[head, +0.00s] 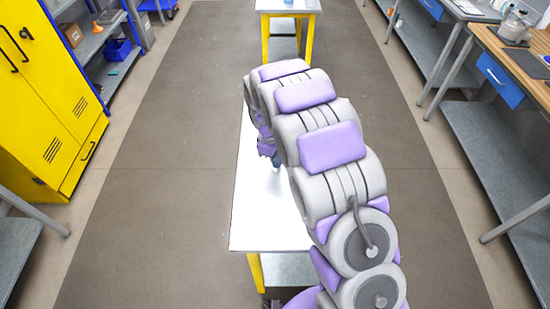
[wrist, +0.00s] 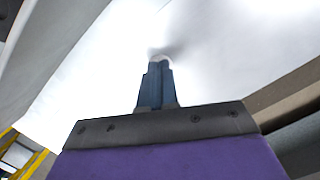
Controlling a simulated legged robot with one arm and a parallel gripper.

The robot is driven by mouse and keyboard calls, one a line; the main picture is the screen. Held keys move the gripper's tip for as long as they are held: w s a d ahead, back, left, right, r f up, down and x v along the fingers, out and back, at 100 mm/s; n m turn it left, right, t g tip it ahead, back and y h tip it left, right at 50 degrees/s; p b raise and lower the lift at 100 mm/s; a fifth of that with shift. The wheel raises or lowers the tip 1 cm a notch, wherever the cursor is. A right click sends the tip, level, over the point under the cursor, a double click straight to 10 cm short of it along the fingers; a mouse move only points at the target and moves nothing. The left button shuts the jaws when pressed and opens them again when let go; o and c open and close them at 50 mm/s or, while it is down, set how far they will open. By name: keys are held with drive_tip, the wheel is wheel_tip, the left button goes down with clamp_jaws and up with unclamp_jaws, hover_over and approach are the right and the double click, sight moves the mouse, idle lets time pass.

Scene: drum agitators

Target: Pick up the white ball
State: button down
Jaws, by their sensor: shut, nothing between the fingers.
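My gripper (wrist: 158,68) points at the white tabletop (wrist: 230,45) in the wrist view, its two blue fingers together and nothing held between them. A small pale rounded shape (wrist: 159,57), which may be the white ball, shows just past the fingertips beside a grey shadow. It blends with the white top, and I cannot tell if the fingers touch it. In the head view my gripper (head: 275,160) is low over the white table (head: 262,225), partly behind my arm. I cannot make out the ball there.
A yellow cabinet (head: 50,90) stands at the left, with a grey shelf unit behind it. A wooden-topped workbench (head: 525,65) stands at the right. Another yellow-legged table (head: 288,8) is at the back. Grey floor is clear on both sides of the white table.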

drive_tip(key=shift+s+f, duration=0.35)
drive_tip(key=shift+f, duration=0.05)
drive_tip(key=shift+a, duration=0.1)
drive_tip(key=shift+w+a, duration=0.15)
drive_tip(key=shift+a, duration=0.05)
drive_tip(key=w+a, duration=0.1)
drive_tip(key=a, duration=0.1)
drive_tip(key=w+a+p, duration=0.1)
drive_tip(key=a, duration=0.1)
drive_tip(key=w+a+p, duration=0.1)
drive_tip(key=w+a, duration=0.1)
drive_tip(key=shift+f, duration=0.3)
drive_tip(key=shift+d+r, duration=0.1)
drive_tip(key=shift+r, duration=0.2)
drive_tip(key=shift+d+r+p, duration=0.15)
drive_tip(key=shift+r+p, duration=0.1)
drive_tip(key=shift+p, duration=0.05)
drive_tip(key=shift+r+p, duration=0.35)
drive_tip(key=shift+r, duration=0.25)
drive_tip(key=shift+a+p, duration=0.25)
drive_tip(key=shift+p, duration=0.05)
